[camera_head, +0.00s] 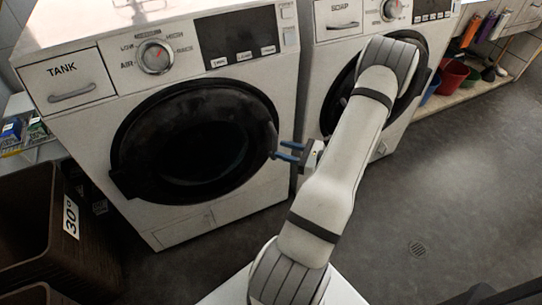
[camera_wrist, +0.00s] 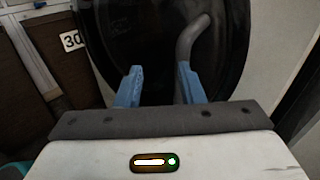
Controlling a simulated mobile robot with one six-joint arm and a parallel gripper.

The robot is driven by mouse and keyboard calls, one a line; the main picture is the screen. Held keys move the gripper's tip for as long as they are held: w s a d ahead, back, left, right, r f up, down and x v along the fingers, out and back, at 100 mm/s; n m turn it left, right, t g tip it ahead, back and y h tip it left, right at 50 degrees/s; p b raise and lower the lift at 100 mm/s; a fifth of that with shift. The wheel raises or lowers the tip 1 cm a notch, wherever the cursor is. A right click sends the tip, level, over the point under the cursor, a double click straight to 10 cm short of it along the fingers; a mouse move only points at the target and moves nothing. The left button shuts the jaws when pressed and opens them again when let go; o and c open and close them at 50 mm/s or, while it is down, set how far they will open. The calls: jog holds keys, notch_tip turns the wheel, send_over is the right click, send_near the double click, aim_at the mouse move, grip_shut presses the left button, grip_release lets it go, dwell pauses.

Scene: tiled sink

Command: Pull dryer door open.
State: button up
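The dryer, labelled TANK (camera_head: 62,69), stands at left in the head view. Its round black door (camera_head: 195,140) looks shut. It fills much of the wrist view (camera_wrist: 140,30). A curved grey handle (camera_wrist: 188,42) on the door shows in the wrist view, its lower end by the right blue finger. My gripper (camera_head: 274,150) is at the door's right edge in the head view. Its two blue fingers are apart (camera_wrist: 158,72) in the wrist view. Nothing is clearly held between them. Whether the right finger touches the handle I cannot tell.
A second machine, labelled SOAP (camera_head: 341,14), stands to the right, partly behind my arm. Brown baskets (camera_head: 30,225), one marked 30°, stand at lower left, near the dryer. Colored buckets (camera_head: 452,75) stand at upper right. The grey floor (camera_head: 430,190) at right is largely clear.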

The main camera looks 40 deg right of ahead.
aim_at(274, 146)
notch_tip(274, 146, down, 3)
jog(key=s+d+m+t+h, duration=0.1)
jog(key=d+m+h, duration=0.1)
jog(key=d, duration=0.1)
jog(key=shift+t, duration=0.3)
jog(key=b+x, duration=0.1)
jog(key=x, duration=0.6)
jog(key=shift+w+a+f+b, duration=0.15)
jog(key=shift+w+a+b, duration=0.1)
jog(key=shift+b, duration=0.15)
jog(key=shift+c, duration=0.2)
grip_shut()
